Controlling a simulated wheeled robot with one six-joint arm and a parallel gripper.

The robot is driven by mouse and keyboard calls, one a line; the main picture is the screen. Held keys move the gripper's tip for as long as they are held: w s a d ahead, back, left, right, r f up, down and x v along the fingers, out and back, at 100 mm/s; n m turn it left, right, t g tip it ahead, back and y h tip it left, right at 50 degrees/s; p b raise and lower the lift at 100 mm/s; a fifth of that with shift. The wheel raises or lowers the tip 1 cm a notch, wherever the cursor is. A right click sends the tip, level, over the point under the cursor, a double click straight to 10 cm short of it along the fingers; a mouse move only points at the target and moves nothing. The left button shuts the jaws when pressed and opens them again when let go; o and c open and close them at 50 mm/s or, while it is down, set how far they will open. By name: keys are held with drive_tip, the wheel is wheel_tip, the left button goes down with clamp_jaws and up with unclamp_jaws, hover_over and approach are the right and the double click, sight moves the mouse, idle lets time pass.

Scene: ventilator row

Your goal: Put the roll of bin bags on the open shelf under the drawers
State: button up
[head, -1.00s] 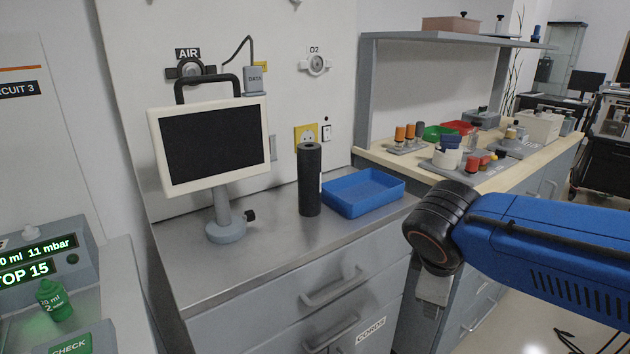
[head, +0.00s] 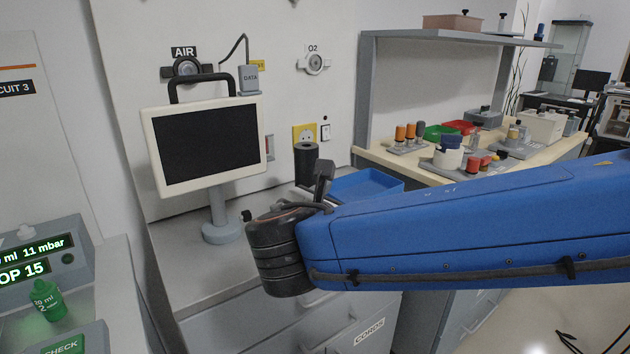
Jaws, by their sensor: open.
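The roll of bin bags (head: 305,158) is a dark grey upright cylinder on the steel counter, beside a blue tray. My gripper's fingers cannot be made out behind the large blue link.
The blue tray (head: 362,184) is right of the roll. A monitor on a stand (head: 207,145) stands left of it. A wooden bench (head: 400,162) with several small items is at the right. A green-lit device (head: 38,255) is at lower left.

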sight(310, 148)
drive_tip(key=s+a+r+n+t+y, duration=0.2)
drive_tip(key=a+r+n+t, duration=0.25)
drive_tip(key=a, duration=0.55)
drive_tip(key=shift+n+g, duration=0.35)
drive_tip(key=x, duration=1.7)
drive_tip(key=shift+w+a+r, duration=0.2)
drive_tip(key=shift+r, duration=0.05)
clamp_jaws()
